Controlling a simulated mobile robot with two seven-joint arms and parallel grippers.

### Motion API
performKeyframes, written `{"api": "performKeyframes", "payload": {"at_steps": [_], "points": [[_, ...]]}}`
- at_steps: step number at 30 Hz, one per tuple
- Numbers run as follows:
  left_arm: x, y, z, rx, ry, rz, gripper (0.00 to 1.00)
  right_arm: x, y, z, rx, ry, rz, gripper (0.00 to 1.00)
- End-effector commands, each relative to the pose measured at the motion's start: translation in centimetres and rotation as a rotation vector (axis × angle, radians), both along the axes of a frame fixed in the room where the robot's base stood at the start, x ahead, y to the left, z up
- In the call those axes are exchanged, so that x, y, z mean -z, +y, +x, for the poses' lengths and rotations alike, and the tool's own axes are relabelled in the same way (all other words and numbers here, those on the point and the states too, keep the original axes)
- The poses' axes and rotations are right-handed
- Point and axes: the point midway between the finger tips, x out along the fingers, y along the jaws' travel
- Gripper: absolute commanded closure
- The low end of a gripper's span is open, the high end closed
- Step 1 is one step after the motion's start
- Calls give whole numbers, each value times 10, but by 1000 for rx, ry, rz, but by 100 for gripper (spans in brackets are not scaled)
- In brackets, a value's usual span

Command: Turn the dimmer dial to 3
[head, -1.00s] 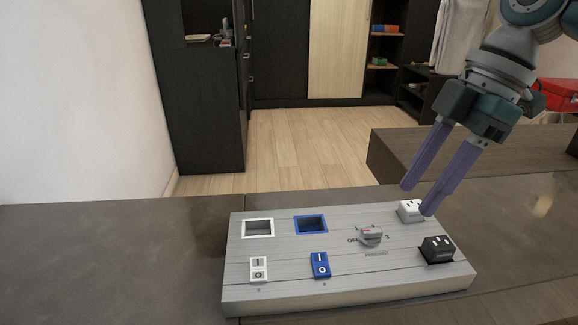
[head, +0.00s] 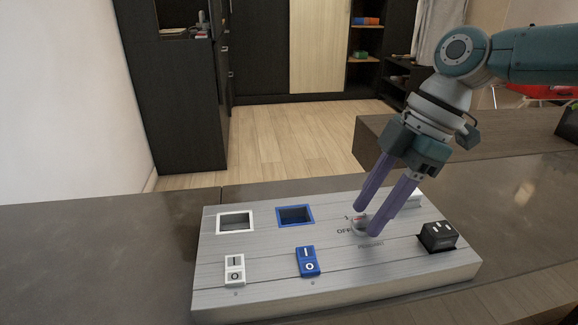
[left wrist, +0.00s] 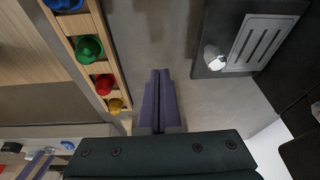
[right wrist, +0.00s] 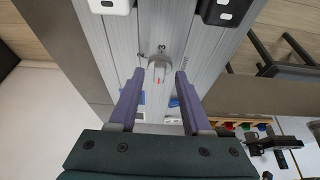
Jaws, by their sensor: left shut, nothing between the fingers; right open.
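The dimmer dial (head: 358,222) is a small grey knob on the light grey panel (head: 215,285), with OFF and 1 printed on its left. In the right wrist view the dial (right wrist: 159,68) has a 3 printed beyond it; a red mark shows on its near part, away from the 3. My right gripper (head: 366,221) is open, its purple fingers on either side of the dial. In the right wrist view a gap shows between the dial and each fingertip (right wrist: 160,74). The exact setting is unclear. My left gripper (left wrist: 159,73) is shut and empty, away from the panel.
The panel also carries a white rocker switch (head: 235,270), a blue rocker switch (head: 308,261), a black socket block (head: 437,236) and a white one (right wrist: 110,5) close to the dial. A rack of coloured cups (left wrist: 89,47) lies below the left gripper.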

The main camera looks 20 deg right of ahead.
Motion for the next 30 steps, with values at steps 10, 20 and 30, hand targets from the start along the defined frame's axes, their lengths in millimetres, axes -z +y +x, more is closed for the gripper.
{"api": "performKeyframes", "payload": {"at_steps": [10,20,30], "points": [[-1,0,1,1,-3,0,100,0,0,0,0,0,0,68],[-1,0,1,1,-3,0,100,0,0,0,0,1,0,100],[-1,0,1,1,-4,0,100,0,0,0,0,1,0,100]]}}
